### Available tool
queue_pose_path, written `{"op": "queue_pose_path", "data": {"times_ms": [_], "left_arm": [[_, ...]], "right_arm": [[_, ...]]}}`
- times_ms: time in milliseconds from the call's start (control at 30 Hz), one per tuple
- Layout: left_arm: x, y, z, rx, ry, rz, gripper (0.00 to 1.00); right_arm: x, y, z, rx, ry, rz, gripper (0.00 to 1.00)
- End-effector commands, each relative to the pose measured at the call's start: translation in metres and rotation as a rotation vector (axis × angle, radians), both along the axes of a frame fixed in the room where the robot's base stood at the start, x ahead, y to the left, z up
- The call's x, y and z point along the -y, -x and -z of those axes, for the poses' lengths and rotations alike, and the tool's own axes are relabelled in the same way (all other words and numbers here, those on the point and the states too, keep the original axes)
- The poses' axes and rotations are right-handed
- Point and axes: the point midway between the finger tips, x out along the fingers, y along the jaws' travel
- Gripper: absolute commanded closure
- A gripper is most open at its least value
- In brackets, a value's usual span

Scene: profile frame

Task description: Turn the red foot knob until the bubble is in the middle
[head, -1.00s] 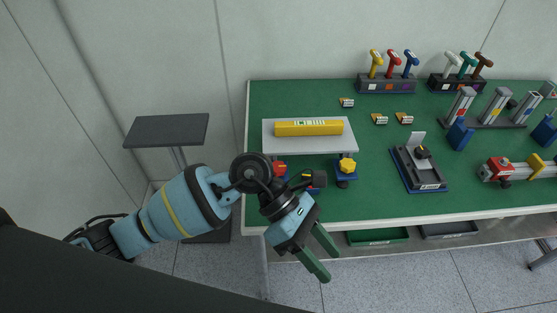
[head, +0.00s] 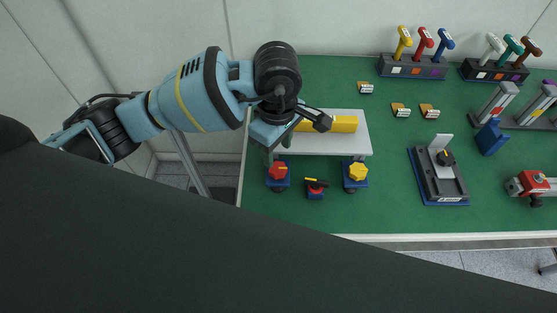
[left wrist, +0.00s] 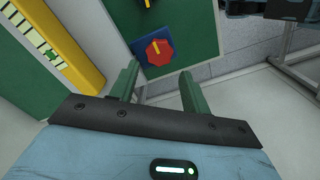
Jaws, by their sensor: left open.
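The red foot knob (head: 278,172) sits on a blue foot at the front left of the grey plate (head: 356,145). It also shows in the left wrist view (left wrist: 160,52), with a yellow pointer mark. The yellow level (head: 343,124) lies on the plate, partly hidden by my left gripper (head: 287,140). In the left wrist view the level (left wrist: 84,58) is cut off at the upper left; I cannot make out the bubble for sure. My left gripper's fingers (left wrist: 159,72) are apart and empty, with the knob just beyond them, not between them. My right gripper is out of view.
A yellow knob (head: 357,172) stands front right of the plate, and a small blue-based knob (head: 316,187) between the two. A black-and-grey fixture (head: 440,175) is further right. Colored-handle racks (head: 412,68) line the back.

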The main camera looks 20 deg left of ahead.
Motion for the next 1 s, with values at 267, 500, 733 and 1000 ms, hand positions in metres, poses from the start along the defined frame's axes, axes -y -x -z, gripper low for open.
{"op": "queue_pose_path", "data": {"times_ms": [267,500,733,1000], "left_arm": [[0.000,0.001,0.043,-0.003,0.000,0.000,0.53],[0.001,0.001,0.063,-0.001,0.002,0.001,0.53],[0.001,0.000,0.066,0.000,0.002,0.001,0.53],[0.001,0.000,0.066,0.000,0.002,0.001,0.76]], "right_arm": [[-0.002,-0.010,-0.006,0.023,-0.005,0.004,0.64],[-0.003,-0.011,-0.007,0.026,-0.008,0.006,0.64],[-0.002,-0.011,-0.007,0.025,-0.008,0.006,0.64],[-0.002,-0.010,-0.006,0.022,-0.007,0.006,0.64]]}}
